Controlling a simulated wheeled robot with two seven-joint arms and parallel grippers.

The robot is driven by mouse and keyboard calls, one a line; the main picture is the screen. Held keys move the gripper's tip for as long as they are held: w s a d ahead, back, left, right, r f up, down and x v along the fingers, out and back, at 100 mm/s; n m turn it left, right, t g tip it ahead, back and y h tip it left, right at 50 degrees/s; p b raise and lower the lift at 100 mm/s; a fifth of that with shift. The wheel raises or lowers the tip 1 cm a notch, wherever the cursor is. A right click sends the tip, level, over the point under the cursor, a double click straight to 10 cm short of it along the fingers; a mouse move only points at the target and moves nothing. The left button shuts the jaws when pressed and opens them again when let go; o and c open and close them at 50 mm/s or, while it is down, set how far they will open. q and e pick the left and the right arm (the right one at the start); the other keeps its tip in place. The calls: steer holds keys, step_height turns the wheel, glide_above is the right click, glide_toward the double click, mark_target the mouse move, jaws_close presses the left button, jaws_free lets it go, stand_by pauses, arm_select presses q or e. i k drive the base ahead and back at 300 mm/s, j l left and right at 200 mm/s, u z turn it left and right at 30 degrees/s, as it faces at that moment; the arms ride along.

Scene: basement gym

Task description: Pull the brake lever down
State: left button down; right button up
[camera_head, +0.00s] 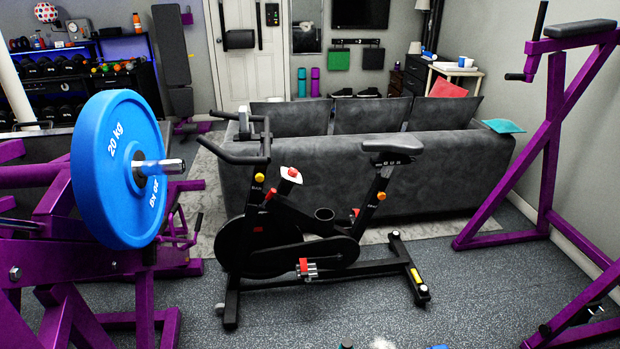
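A black exercise bike (320,240) stands on the grey floor in the middle of the view, in front of a grey sofa. Neither of my grippers can be made out in this view, and nothing touches the red part.
A purple weight machine with a blue 20 kg plate (108,165) stands close on the left. Another purple frame (548,150) stands on the right. The grey sofa (450,180) is behind the bike. Speckled floor (470,285) is clear to the bike's right.

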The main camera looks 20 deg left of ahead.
mark_target(271, 192)
steer(key=i+z, duration=0.25)
steer(key=i, duration=1)
